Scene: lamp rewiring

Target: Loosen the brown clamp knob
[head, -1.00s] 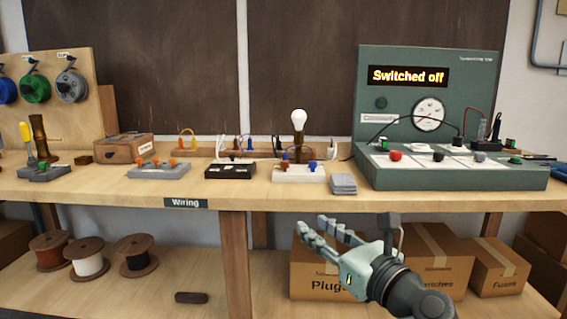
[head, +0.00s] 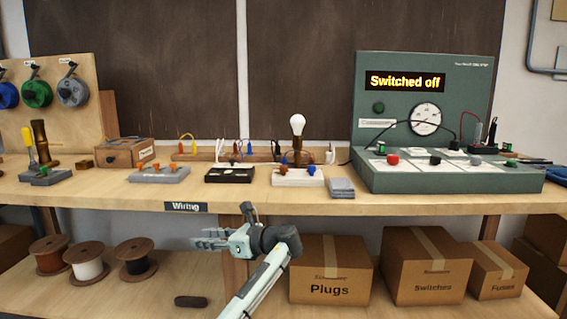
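A white block (head: 298,179) on the bench holds a lit-white bulb (head: 297,125) in a brown holder. An orange-brown knob (head: 283,170) is on the block's left and a blue knob (head: 312,170) on its right. A grey block (head: 160,176) further left carries orange knobs, and a black block (head: 230,174) stands between them. Which knob is the brown clamp knob is not certain from colour.
The bench edge with the "Wiring" label (head: 186,207) runs above my gripper. A bench leg (head: 234,270) is behind it. Wire spools (head: 88,264) and boxes (head: 331,268) stand on the lower shelf. The green panel (head: 424,100) reads "Switched off".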

